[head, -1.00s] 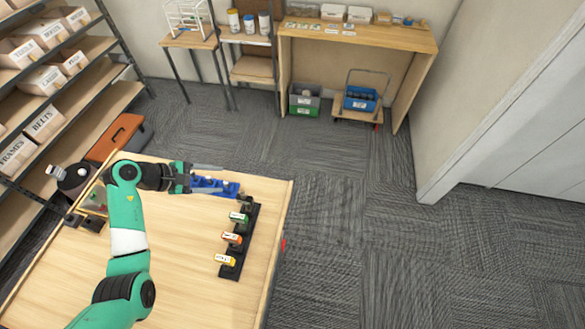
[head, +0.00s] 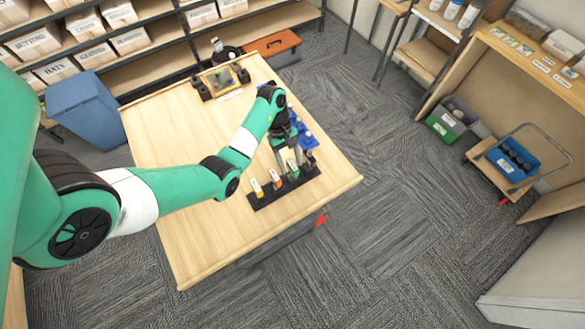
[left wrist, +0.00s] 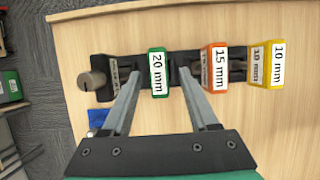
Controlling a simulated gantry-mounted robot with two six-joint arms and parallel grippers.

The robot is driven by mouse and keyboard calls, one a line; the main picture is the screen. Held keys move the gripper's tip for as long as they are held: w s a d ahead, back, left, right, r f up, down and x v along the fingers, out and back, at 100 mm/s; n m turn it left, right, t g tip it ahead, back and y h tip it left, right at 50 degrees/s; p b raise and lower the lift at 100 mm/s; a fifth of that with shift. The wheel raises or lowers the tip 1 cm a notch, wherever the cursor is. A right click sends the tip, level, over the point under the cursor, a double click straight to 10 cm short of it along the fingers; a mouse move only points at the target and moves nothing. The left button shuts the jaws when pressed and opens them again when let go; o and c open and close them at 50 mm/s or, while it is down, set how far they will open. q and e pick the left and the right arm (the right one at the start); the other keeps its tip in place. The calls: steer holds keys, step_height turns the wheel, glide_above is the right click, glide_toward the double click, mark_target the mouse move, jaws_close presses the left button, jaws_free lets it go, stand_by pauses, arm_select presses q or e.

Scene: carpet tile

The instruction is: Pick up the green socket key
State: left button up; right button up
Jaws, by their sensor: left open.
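The green socket key (head: 293,166) stands in a black rack (head: 262,201) on the wooden table. In the left wrist view its green head (left wrist: 157,71) carries a "20 mm" label. My left gripper (head: 287,160) is open above the rack. In the left wrist view its two fingers (left wrist: 159,72) reach down either side of the green head, with no clear contact. The orange "15 mm" key (left wrist: 214,66) and yellow "10 mm" key (left wrist: 267,65) stand to the right in the same rack (left wrist: 185,68). The green key's lower part is hidden.
A grey-brown knob (left wrist: 92,80) sits at the rack's left end. A blue holder (head: 309,141) lies just beyond the rack. A wooden fixture (head: 221,78) stands at the table's far edge. The table's left part is clear.

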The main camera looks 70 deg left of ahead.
mark_target(294, 175)
arm_select(q)
steer(key=shift+w+d+f+b, duration=0.1)
steer(key=shift+d+f+b, duration=0.05)
steer(key=shift+f+b, duration=0.2)
steer(key=x, duration=0.2)
steer(key=b+x, duration=0.1)
steer(key=x, duration=0.1)
steer(key=shift+d, duration=0.4)
jaws_close()
stand_by(0.7)
